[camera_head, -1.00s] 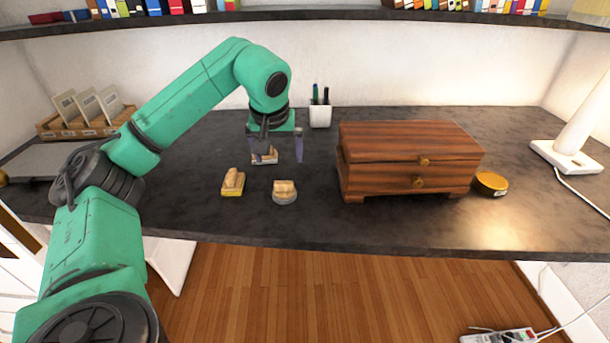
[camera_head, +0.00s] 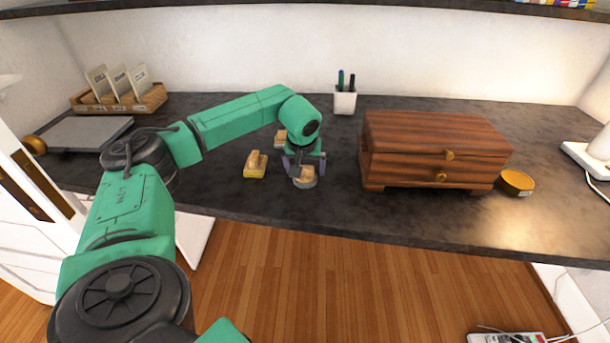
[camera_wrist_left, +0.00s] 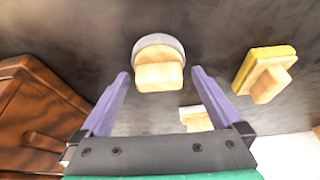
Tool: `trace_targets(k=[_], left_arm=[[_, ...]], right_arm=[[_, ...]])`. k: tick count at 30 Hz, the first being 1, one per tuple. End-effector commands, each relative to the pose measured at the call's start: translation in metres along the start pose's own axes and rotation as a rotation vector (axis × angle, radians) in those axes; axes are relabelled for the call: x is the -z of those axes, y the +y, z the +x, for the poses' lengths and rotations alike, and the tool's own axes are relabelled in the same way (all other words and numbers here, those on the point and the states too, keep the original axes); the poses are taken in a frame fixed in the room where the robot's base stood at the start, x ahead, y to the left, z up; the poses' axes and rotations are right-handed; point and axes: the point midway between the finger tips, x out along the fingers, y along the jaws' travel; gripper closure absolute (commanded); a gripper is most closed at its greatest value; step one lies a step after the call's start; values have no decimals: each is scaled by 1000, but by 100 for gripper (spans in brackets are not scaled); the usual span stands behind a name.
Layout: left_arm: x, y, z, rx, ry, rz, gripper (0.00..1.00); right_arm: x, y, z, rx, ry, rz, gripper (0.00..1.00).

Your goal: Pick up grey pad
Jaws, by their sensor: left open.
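The grey pad (camera_head: 305,183) is round, with a tan block on top. It lies on the dark desk left of the wooden box, and in the left wrist view the grey pad (camera_wrist_left: 158,42) is at top centre. My left gripper (camera_head: 304,166) is open just over it, pointing down. In the left wrist view the fingers of my left gripper (camera_wrist_left: 160,74) reach towards either side of the tan block, with gaps showing. I cannot tell the exact height left. My right gripper is out of view.
A yellow pad with a tan block (camera_head: 255,165) lies to the left. Another tan-topped pad (camera_head: 280,138) is behind, partly hidden by my arm. The wooden box (camera_head: 435,150) stands close on the right. A pen cup (camera_head: 345,101) stands behind.

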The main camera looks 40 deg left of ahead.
Motion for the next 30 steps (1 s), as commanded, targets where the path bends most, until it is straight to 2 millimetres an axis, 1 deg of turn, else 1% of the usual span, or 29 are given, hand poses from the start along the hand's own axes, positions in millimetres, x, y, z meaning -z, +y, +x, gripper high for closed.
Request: trace_targets(k=[1, 2, 3, 5, 6, 8, 9, 17, 20, 22, 23, 26, 29, 30], left_arm=[[0, 0, 0, 0, 0, 0, 0], [0, 0, 0, 0, 0, 0, 8], [0, 0, 0, 0, 0, 0, 23], [0, 0, -1, -1, 0, 0, 46], [0, 0, -1, -1, 0, 0, 61], [0, 0, -1, -1, 0, 0, 84], [0, 0, -1, -1, 1, 0, 92], [1, 0, -3, -1, 1, -1, 92], [5, 1, -11, -2, 2, -1, 92], [9, 1, -20, -2, 2, -1, 92], [11, 1, -26, -4, 4, -1, 92], [22, 2, -52, -6, 5, -2, 92], [37, 1, -88, -7, 5, -2, 92], [44, 2, -104, -7, 6, -2, 92]], right_arm=[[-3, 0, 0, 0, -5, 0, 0], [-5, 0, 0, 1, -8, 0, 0], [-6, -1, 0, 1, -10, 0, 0], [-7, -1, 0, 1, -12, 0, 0], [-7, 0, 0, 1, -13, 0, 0], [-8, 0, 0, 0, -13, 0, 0], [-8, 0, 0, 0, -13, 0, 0], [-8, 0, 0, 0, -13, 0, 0], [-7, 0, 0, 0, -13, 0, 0], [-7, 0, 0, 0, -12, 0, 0], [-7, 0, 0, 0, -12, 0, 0], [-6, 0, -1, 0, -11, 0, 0], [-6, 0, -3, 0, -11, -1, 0], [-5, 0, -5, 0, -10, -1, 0]])
